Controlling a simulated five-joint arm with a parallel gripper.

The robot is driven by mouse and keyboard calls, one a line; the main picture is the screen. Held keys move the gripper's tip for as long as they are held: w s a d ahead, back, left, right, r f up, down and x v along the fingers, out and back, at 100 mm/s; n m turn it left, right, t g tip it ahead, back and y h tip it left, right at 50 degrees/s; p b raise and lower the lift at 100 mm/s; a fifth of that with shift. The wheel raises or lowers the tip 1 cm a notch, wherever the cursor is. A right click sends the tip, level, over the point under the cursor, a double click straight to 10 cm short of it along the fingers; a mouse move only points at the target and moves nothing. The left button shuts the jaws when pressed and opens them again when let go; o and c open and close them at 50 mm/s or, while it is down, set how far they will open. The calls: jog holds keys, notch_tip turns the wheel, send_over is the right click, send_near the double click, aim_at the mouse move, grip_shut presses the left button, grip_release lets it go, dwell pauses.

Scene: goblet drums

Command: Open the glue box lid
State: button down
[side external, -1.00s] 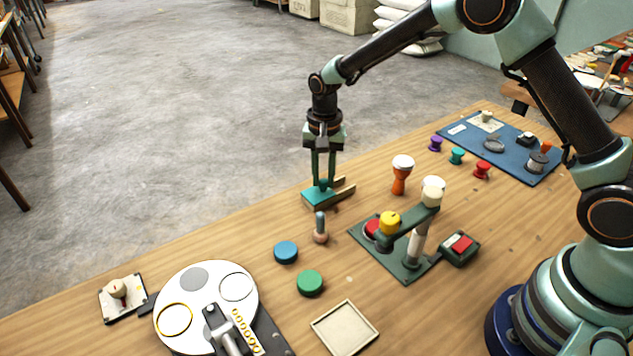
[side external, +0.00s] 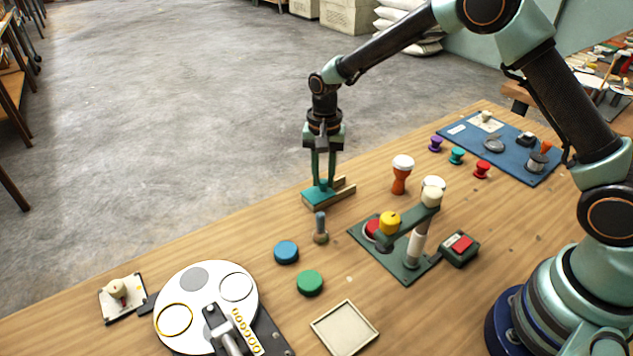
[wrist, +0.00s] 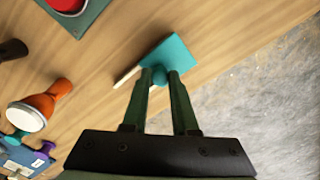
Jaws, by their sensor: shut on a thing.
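The glue box (side external: 337,200) is a low wooden box near the table's far edge in the side view. Its flat teal lid (side external: 313,196) covers the left part, and pale wooden walls stick out to the right of it. The wrist view shows the teal lid (wrist: 172,52) and a pale wooden strip (wrist: 127,77) beside it. My gripper (side external: 323,186) points straight down over the lid. Its two fingers are shut on the lid's small round teal knob (wrist: 159,75). The inside of the box is mostly hidden.
A peg-like tool (side external: 320,230) stands just in front of the box. An orange goblet drum (side external: 400,180) stands to the right. A green press stand (side external: 409,263) and blue (side external: 286,252) and green (side external: 310,283) discs are nearer. The table edge runs close behind the box.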

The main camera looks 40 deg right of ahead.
jog(key=shift+d, duration=0.1)
jog(key=d, duration=0.6)
jog(key=shift+r, duration=0.1)
jog(key=c, duration=0.7)
grip_release()
notch_tip(320, 180, up, 12)
jog(key=shift+r, duration=0.1)
